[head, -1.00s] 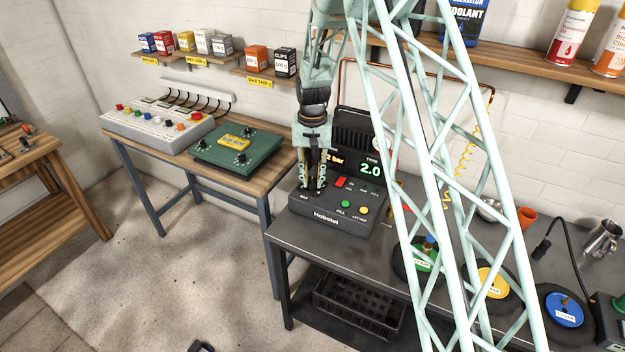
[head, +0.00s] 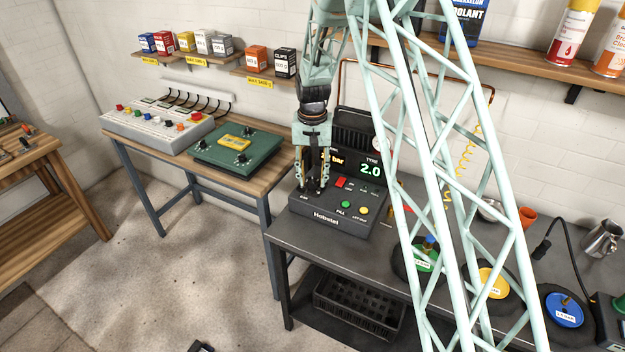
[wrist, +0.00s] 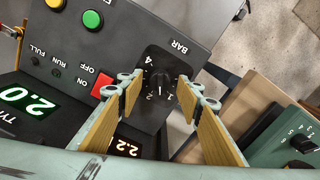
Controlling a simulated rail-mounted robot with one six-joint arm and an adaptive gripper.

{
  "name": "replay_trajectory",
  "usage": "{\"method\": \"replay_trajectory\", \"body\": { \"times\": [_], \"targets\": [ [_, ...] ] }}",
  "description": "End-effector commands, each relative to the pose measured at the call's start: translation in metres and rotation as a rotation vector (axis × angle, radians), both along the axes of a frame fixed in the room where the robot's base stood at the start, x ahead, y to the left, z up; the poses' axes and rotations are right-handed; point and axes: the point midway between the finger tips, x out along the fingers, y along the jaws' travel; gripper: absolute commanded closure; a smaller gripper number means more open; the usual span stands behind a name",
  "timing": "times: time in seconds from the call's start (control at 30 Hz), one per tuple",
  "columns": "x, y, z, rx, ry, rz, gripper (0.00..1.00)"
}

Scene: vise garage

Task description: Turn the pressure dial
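The pressure dial (wrist: 161,87) is a black knob with a pale pointer line on a dark plate marked with numbers and "BAR". It sits on the black inflator unit (head: 322,217). My gripper (wrist: 160,84) is above the dial in the wrist view, with its two wooden-faced fingers on either side and gaps between them and the knob. In the head view my gripper (head: 312,188) points down at the unit's left part and hides the dial. An orange display (wrist: 123,146) reads about 2.2, partly covered by a finger. The green TYRE display (head: 370,169) reads 2.0.
A green box with knobs (head: 237,147) stands on the wooden bench to the left. Coloured discs lie on the dark bench to the right.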

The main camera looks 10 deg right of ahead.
Motion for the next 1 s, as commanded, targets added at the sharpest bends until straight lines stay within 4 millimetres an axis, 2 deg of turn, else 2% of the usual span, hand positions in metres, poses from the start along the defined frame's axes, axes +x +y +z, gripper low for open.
{"method": "replay_trajectory", "body": {
  "times": [0.27,0.7,1.0],
  "targets": [
    [0.001,0.0,0.028,0.0,-0.002,0.0,0.67],
    [0.001,0.0,0.089,0.0,-0.002,0.0,0.67],
    [0.0,0.0,0.111,0.0,0.0,0.0,0.67]
  ]
}}
